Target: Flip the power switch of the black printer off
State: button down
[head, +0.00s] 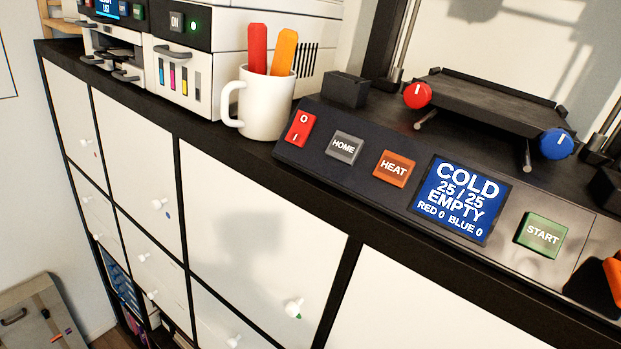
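The black printer (395,205) stands on the shelf top at the right, with a sloped front panel. Its red power switch (299,129) is at the panel's left end, marked O at the top and I at the bottom. I cannot tell which side is pressed in. The panel also has a grey HOME button (344,147), an orange HEAT button (394,169) and a green START button (541,235). The lit blue display (460,199) reads COLD, 25/25, EMPTY, RED 0, BLUE 0.
A white mug (262,104) with a red and an orange stick stands just left of the switch. A white printer (222,50) is behind it. Red (417,95) and blue (556,144) knobs flank the print bed. White cabinet doors with protruding knobs (293,308) lie below.

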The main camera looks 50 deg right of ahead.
aim_at(303, 124)
jog(key=z, duration=0.85)
